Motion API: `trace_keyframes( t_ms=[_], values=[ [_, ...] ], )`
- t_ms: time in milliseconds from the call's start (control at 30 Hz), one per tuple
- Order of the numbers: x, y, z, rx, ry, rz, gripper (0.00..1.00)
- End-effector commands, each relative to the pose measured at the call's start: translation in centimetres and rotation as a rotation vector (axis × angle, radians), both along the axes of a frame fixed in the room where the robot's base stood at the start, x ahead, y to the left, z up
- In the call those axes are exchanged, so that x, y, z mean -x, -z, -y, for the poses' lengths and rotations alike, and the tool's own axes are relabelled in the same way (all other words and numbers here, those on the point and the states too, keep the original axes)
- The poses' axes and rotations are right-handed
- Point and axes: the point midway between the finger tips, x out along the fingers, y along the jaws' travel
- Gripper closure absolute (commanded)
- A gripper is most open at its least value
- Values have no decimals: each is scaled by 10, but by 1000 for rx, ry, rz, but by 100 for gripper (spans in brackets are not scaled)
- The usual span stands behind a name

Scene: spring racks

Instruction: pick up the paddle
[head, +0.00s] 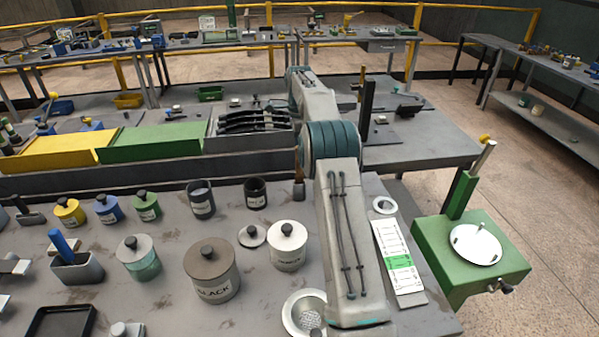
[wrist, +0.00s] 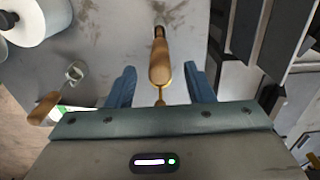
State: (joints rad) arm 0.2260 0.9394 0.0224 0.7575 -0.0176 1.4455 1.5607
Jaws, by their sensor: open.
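A tool with a tan wooden handle, which looks like the paddle (wrist: 160,66), shows in the wrist view between my fingers. Its far end is narrow and grey, on or near the grey table top. My gripper (wrist: 161,85) is open, with one blue finger on each side of the handle and a visible gap on both sides. I cannot tell how high the fingers are above the table. In the head view my arm hides the gripper. A small brown-handled piece with a dark grey base (head: 299,189) shows just left of the arm; I cannot tell whether it is the same tool.
A second wooden-handled tool (wrist: 46,107) is left of the gripper in the wrist view. A white lidded jar (head: 288,246), a large grey jar (head: 212,272) and dark cups (head: 255,194) stand left of my arm. A labelled strip (head: 399,262) and a green stand (head: 468,250) are to the right.

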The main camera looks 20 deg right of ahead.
Motion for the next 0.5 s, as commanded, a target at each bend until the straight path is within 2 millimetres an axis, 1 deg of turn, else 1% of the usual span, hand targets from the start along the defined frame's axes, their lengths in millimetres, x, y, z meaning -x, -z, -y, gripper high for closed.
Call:
trace_keyframes(
  t_ms=[167, 400, 500],
  values=[
    [0, 11, 0, 0, 0, -2, 52],
    [0, 46, -1, 0, 0, -2, 52],
    [0, 53, -1, 1, -1, 0, 52]
  ],
)
